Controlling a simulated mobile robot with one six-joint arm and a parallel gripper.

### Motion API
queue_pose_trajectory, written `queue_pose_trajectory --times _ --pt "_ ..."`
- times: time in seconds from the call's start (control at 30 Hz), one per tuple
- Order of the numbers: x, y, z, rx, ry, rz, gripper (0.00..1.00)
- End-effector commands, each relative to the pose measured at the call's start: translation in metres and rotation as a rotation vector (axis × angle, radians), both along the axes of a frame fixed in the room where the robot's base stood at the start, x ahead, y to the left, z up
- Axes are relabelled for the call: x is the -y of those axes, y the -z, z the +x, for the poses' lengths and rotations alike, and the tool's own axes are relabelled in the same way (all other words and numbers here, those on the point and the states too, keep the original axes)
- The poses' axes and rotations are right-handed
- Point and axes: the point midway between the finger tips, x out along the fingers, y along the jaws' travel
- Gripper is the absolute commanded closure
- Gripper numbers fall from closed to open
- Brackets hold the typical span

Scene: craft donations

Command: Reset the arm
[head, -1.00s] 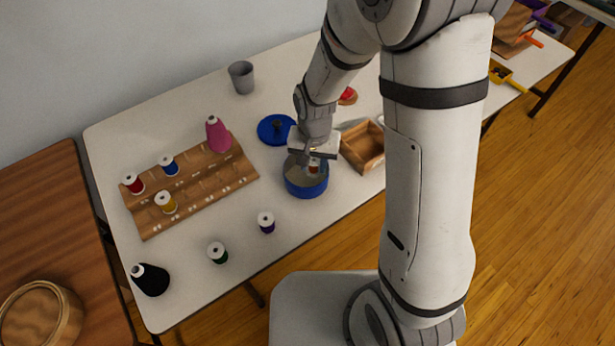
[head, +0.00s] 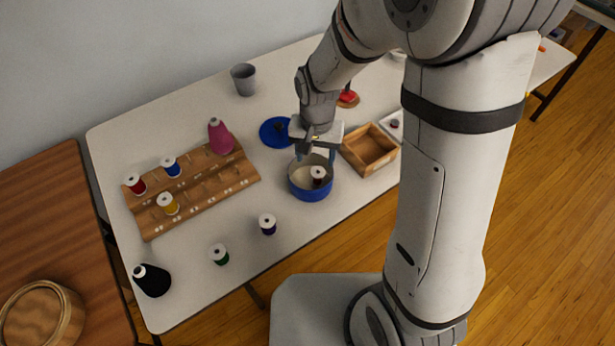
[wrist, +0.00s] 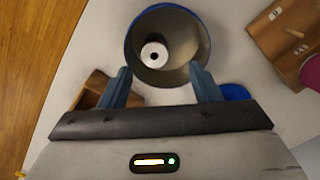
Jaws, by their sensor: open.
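My gripper (head: 317,154) is open and empty just above the round blue tin (head: 310,194). In the wrist view its two fingers (wrist: 160,76) stand apart at the near side of the tin (wrist: 203,38). A spool with a white top and dark reddish thread (head: 318,174) stands inside the tin, clear of the fingers. Its white top also shows in the wrist view (wrist: 155,54). My arm reaches over the table from the right and hides part of it.
An open wooden box (head: 369,150) stands close right of the tin, and a blue lid (head: 270,132) lies behind. A wooden rack (head: 205,183) holds several spools. A grey cup (head: 244,80) stands at the back.

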Motion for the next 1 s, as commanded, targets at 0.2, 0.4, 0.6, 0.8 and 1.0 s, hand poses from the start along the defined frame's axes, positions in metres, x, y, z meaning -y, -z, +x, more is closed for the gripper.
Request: queue_pose_trajectory --times 0.2,0.4,0.6,0.8,1.0 --pt "0.000 -0.029 0.001 0.001 0.000 0.001 0.43" --pt "0.000 -0.034 0.001 0.000 0.000 0.000 0.43" --pt "0.000 -0.034 0.001 -0.001 0.000 0.000 0.43" --pt "0.002 -0.036 0.000 0.002 -0.001 0.001 0.43" --pt "0.031 -0.070 -0.014 0.047 -0.029 0.011 0.43"
